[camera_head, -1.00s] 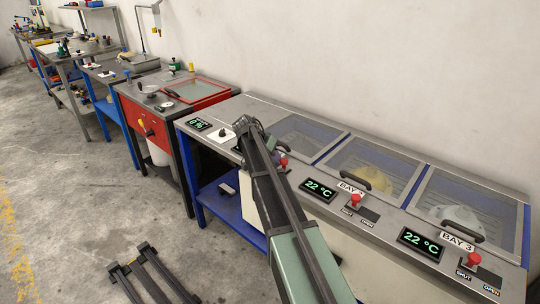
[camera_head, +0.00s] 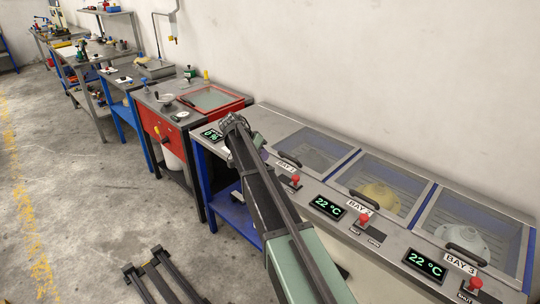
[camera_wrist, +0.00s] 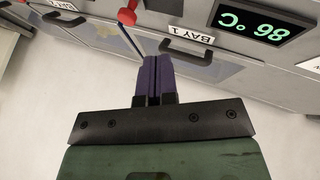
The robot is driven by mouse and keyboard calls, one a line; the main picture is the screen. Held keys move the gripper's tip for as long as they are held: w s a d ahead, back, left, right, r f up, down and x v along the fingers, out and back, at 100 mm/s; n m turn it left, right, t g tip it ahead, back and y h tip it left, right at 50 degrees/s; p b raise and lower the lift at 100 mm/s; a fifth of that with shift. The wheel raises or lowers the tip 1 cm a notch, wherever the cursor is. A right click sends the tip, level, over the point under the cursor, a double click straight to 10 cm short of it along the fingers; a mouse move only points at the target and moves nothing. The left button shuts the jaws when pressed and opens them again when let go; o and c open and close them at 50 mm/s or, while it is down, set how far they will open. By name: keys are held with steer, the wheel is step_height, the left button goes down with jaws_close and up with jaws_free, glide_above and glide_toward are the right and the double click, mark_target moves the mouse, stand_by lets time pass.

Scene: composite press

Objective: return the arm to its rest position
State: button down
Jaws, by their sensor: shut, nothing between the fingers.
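My arm (camera_head: 278,212) stretches from the bottom of the head view up and left, its far end (camera_head: 236,128) at the front edge of the press bench near bay 1. My gripper (camera_wrist: 153,80) shows in the wrist view with its two purple fingers together and nothing between them. In the picture, the fingers overlap the bench near the BAY 1 label (camera_wrist: 193,33) and a black lid handle (camera_wrist: 186,54). No contact is visible, and the gap to the bench cannot be told. The fingertips are not clear in the head view.
The bench carries glass-lidded bays, with a yellow piece (camera_head: 379,196) in the middle bay and a pale piece (camera_head: 460,239) in bay 3. Red-knobbed levers (camera_head: 364,218) stand along the front. A red workstation (camera_head: 160,127) stands beyond. Open concrete floor (camera_head: 85,215) lies left.

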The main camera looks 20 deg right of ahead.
steer(key=shift+a, duration=0.1)
stand_by(0.4)
steer(key=s+a+n+t+y+p, duration=0.1)
steer(key=s+a+n+y, duration=0.2)
steer(key=s, duration=1.2)
steer(key=s+a+n+t+y+p, duration=0.1)
steer(key=s+a+n+y, duration=0.3)
steer(key=s+a+n, duration=0.5)
steer(key=s+a, duration=0.5)
steer(key=s, duration=0.2)
steer(key=shift+s+f+p, duration=0.15)
steer(key=shift+f+p, duration=0.1)
steer(key=shift+p, duration=0.1)
